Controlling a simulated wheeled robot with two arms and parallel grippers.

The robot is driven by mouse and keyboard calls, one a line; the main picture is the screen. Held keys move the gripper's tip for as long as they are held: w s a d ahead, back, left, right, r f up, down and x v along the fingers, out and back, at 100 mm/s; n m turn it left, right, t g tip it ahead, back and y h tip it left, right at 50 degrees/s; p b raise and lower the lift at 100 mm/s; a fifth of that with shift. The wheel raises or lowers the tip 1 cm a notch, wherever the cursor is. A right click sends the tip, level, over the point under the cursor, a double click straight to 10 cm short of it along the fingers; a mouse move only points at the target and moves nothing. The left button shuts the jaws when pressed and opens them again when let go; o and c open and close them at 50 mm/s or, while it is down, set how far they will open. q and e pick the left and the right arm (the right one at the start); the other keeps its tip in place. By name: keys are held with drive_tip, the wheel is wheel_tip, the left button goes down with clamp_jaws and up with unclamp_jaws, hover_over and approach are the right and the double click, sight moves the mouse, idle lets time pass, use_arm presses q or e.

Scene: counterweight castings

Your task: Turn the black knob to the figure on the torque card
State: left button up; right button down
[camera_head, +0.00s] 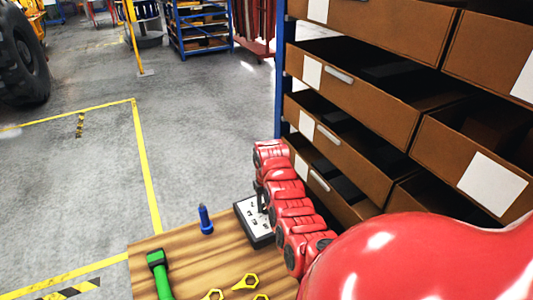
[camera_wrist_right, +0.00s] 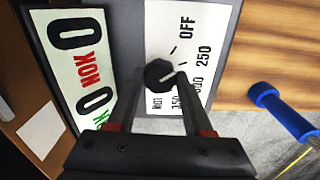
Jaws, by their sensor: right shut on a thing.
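The black knob (camera_wrist_right: 159,74) sits on a white dial plate (camera_wrist_right: 188,25) in the right wrist view, its white mark toward the right, about on the 250 side. The dial is marked OFF, 250, 350 and further print partly hidden by a finger. My right gripper (camera_wrist_right: 160,82) is shut on the knob, one finger on each side. In the head view the panel (camera_head: 242,207) stands at the bench's far edge, my right arm beside it. I cannot make out a torque card in either view. My left gripper is out of view.
Beside the dial is a white plate (camera_wrist_right: 62,75) with OK, NOK and zeros. The wooden bench (camera_head: 190,258) holds a blue tool (camera_head: 205,219), a green-handled tool (camera_head: 158,272) and several yellow wrenches (camera_head: 246,281). Brown drawers (camera_head: 357,95) rise close on the right.

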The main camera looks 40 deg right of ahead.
drive_tip(key=m+b, duration=0.2)
drive_tip(key=b, duration=0.1)
drive_tip(key=shift+w+f+m, duration=0.1)
drive_tip(key=shift+f+m, duration=0.15)
drive_tip(key=shift+m, duration=0.15)
drive_tip(key=shift+r+m+b, duration=0.1)
drive_tip(key=shift+m+b, duration=0.55)
drive_tip(key=shift+m, duration=0.25)
drive_tip(key=shift+r+m, duration=0.15)
drive_tip(key=shift+m, duration=2.85)
drive_tip(key=shift+c, duration=1.5)
unclamp_jaws()
drive_tip(key=shift+a+r, duration=0.1)
